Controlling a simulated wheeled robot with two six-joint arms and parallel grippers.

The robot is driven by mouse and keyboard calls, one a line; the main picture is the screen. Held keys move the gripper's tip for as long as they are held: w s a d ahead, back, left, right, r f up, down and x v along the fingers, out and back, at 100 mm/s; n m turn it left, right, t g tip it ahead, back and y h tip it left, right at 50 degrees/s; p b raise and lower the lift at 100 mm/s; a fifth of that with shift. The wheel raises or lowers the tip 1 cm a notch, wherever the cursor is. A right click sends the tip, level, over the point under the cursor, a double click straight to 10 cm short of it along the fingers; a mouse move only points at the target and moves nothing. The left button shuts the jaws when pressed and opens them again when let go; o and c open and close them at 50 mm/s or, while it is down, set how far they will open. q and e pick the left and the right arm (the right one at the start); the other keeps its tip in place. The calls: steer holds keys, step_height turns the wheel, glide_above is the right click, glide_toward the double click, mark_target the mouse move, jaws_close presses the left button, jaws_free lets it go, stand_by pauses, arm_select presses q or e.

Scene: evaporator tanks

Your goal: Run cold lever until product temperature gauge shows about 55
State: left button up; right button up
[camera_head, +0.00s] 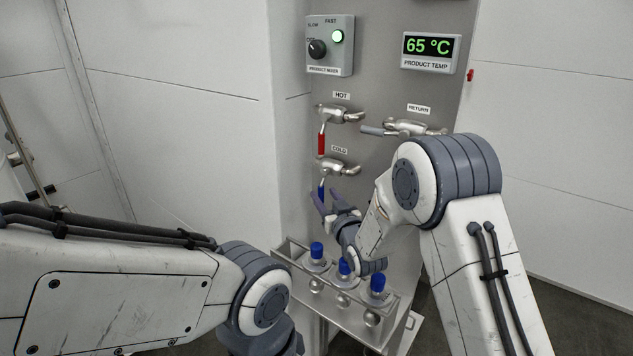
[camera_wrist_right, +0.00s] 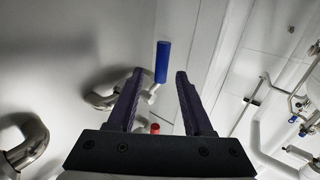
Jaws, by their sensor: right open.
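The product temperature gauge (camera_head: 431,46) reads 65 °C in green digits. The cold lever (camera_head: 321,189) has a blue handle and hangs down from its valve, under the COLD label (camera_head: 339,149). My right gripper (camera_head: 334,198) is open, its fingers just beside the blue handle, which they partly hide in the head view. In the right wrist view the blue handle (camera_wrist_right: 162,62) shows between and beyond the open fingertips (camera_wrist_right: 158,76). I cannot tell whether they touch it. My left arm comes in from the left, but its gripper is out of view.
The red hot lever (camera_head: 321,143) hangs down just above the cold valve. The grey return lever (camera_head: 373,131) points left. A mixer box (camera_head: 330,46) has a lit green light. Several blue-capped bottles (camera_head: 317,257) stand in a metal rack (camera_head: 290,250) below.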

steer(key=p+x, duration=0.2)
steer(key=x, duration=0.4)
steer(key=shift+w+a, duration=0.15)
steer(key=shift+w, duration=0.05)
jaws_close()
stand_by(1.1)
